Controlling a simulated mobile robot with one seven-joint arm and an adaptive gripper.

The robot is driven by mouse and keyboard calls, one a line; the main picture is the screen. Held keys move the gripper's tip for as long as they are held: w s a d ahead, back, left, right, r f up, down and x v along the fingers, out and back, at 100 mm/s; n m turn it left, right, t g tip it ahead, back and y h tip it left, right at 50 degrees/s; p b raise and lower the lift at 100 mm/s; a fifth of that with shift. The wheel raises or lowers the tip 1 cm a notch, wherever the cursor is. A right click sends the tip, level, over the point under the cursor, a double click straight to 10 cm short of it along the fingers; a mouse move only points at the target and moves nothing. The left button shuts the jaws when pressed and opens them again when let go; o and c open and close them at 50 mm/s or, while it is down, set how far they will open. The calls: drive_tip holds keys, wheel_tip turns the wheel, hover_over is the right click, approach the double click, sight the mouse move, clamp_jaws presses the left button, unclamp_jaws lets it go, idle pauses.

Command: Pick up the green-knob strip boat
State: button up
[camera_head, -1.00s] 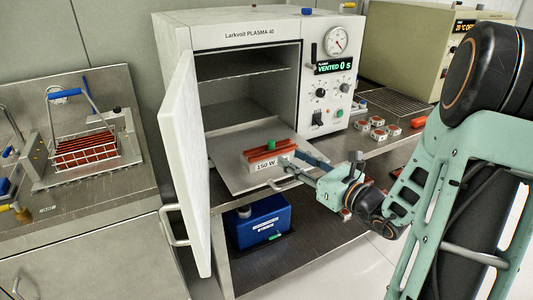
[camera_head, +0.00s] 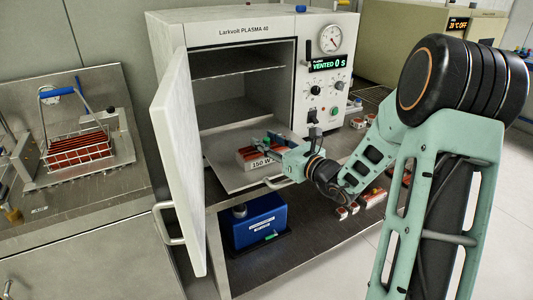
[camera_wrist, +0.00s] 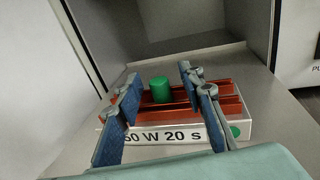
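The green-knob strip boat (camera_wrist: 220,90) is a red strip carrier with a green cylindrical knob (camera_wrist: 160,89) upright in its middle. It rests on a white block labelled "150 W" (camera_head: 262,165) on the pulled-out tray of the plasma machine. My gripper (camera_wrist: 160,82) is open. In the wrist view its two blue-padded fingers stand to the left and right of the knob, with gaps on both sides. In the head view my gripper (camera_head: 266,143) is over the boat and hides most of it, knob included.
The plasma machine's door (camera_head: 180,160) stands open left of the tray (camera_head: 225,178). The chamber behind is empty. A blue box (camera_head: 257,222) sits on the shelf below. A wire basket of red strips (camera_head: 78,147) stands on the left bench.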

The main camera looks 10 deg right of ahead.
drive_tip(key=shift+c, duration=0.7)
clamp_jaws()
drive_tip(key=shift+r, duration=0.1)
